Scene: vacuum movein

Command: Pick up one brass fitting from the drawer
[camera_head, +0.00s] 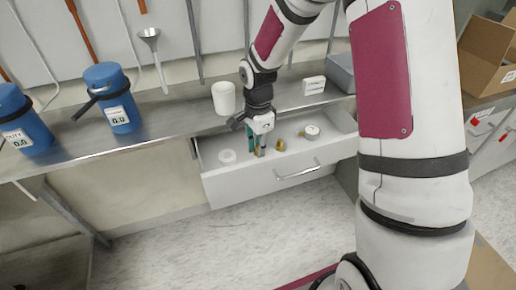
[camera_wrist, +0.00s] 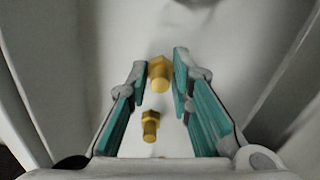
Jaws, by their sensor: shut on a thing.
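The drawer (camera_head: 240,185) is pulled open below the counter. My gripper (camera_head: 256,150) reaches down into it, its teal-padded fingers shut on a brass fitting. In the wrist view the held brass fitting (camera_wrist: 160,74) sits between the fingertips (camera_wrist: 160,70), its hex head showing. A second brass fitting (camera_wrist: 150,126) lies apart on the drawer floor, lower in the wrist view. In the head view a brass fitting (camera_head: 280,145) lies right of the fingers. The held fitting is mostly hidden there, and I cannot tell its height above the floor.
A white ring (camera_head: 227,156) lies left in the drawer and a round pale object (camera_head: 311,132) lies right. The drawer walls surround my gripper closely.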

